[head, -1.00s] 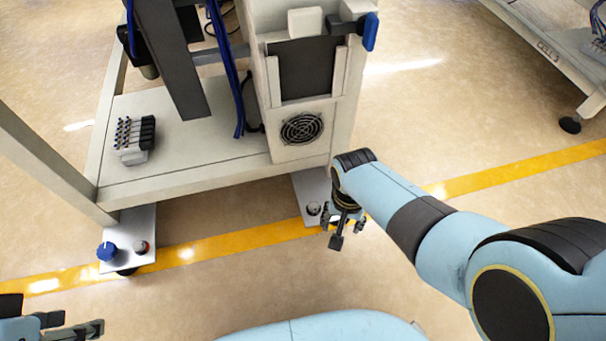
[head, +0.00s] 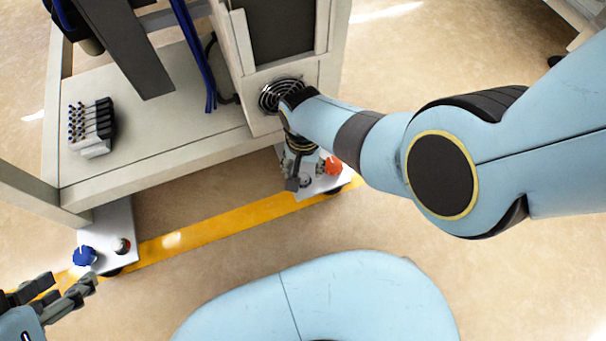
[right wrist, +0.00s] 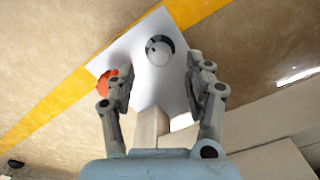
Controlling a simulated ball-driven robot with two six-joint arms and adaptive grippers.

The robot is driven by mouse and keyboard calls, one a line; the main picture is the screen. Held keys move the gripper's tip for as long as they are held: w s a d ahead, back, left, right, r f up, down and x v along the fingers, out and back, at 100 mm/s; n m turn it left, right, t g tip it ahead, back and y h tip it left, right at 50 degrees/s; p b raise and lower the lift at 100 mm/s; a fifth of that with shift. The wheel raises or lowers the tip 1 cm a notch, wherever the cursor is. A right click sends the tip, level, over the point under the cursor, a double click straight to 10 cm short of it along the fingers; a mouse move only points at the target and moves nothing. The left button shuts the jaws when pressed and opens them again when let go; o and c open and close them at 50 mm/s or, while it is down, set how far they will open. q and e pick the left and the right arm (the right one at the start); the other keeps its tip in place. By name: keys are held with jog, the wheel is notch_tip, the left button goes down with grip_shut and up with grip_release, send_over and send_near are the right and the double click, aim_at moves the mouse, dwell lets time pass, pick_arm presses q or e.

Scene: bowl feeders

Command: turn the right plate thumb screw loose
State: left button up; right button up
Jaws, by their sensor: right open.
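The right foot plate (head: 325,184) is a pale metal plate under the machine's corner. It carries an orange-red knob (head: 333,166), which looks like the thumb screw, and a silver round piece with a dark edge (right wrist: 160,48). My right gripper (head: 298,176) is open and empty over the plate. In the right wrist view, the plate (right wrist: 130,52) lies beyond the open fingers. The silver piece is ahead between them, and the orange-red knob (right wrist: 107,82) is beside the left finger, partly hidden by it. My left gripper (head: 66,286) is open at the lower left, away from the plate.
The floor in front is open, crossed by a yellow line (head: 225,221).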

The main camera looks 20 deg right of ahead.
aim_at(303, 177)
notch_tip(303, 177, down, 2)
jog(key=shift+s+f+b, duration=0.1)
jog(key=shift+f+b, duration=0.1)
jog(key=shift+b, duration=0.6)
jog(key=shift+f+b, duration=0.4)
jog(key=shift+f, duration=0.05)
pick_arm(q)
jog(key=f+t, duration=0.1)
jog(key=t, duration=0.1)
jog(key=f+t, duration=0.2)
jog(key=shift+s+d+f, duration=0.2)
jog(key=shift+s, duration=0.15)
pick_arm(e)
jog(key=shift+f, duration=0.25)
grip_shut()
